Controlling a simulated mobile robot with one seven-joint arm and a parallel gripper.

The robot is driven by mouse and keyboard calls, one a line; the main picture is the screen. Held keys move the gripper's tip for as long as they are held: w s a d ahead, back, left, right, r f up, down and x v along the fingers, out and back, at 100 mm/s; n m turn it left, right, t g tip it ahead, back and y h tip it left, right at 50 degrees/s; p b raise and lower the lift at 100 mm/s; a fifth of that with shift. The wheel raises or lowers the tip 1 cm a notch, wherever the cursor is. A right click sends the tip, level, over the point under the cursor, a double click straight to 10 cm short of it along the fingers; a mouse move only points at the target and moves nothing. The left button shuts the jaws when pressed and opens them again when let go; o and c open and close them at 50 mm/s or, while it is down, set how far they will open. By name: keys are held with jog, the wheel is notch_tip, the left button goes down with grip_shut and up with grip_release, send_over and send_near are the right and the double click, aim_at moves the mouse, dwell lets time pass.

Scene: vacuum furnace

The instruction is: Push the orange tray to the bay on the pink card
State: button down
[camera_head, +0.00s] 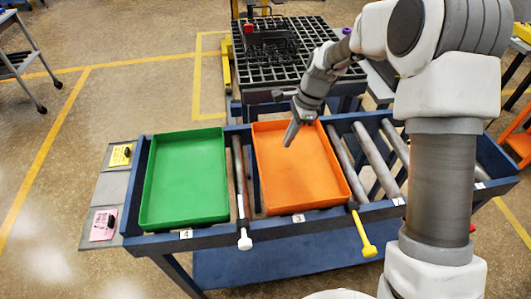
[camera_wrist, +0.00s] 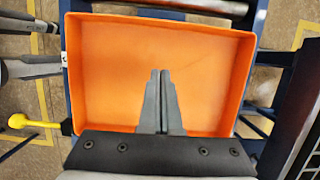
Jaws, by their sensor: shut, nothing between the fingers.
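The orange tray (camera_head: 310,185) sits empty on the blue roller rack behind the label 3 (camera_head: 298,218). It also fills much of the wrist view (camera_wrist: 110,60). My gripper (camera_head: 289,137) is shut and empty, pointing down over the tray's left-back part; its closed fingers show over the tray floor in the wrist view (camera_wrist: 160,72). I cannot tell whether the tips touch the tray. The pink card (camera_head: 103,226) lies on a grey plate at the rack's left end; its writing is too small to read.
A green tray (camera_head: 185,180) sits left of the orange one, behind label 4. A white-handled bar (camera_head: 244,240) lies between them. A yellow-handled bar (camera_head: 362,235) stands right of the orange tray. Bare rollers (camera_head: 375,158) lie further right. A yellow card (camera_head: 121,155) lies behind the pink one.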

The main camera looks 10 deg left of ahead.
aim_at(265, 169)
jog(key=x, duration=1)
jog(key=shift+d, duration=0.15)
jog(key=shift+s+a+r+p, duration=0.15)
jog(key=shift+s+a+p, duration=0.1)
jog(key=shift+a, duration=0.35)
jog(key=shift+s+a+r+p, duration=0.1)
jog(key=shift+s+a+p, duration=0.15)
jog(key=shift+a, duration=0.4)
jog(key=shift+s+a, duration=0.25)
jog(key=shift+a, duration=0.35)
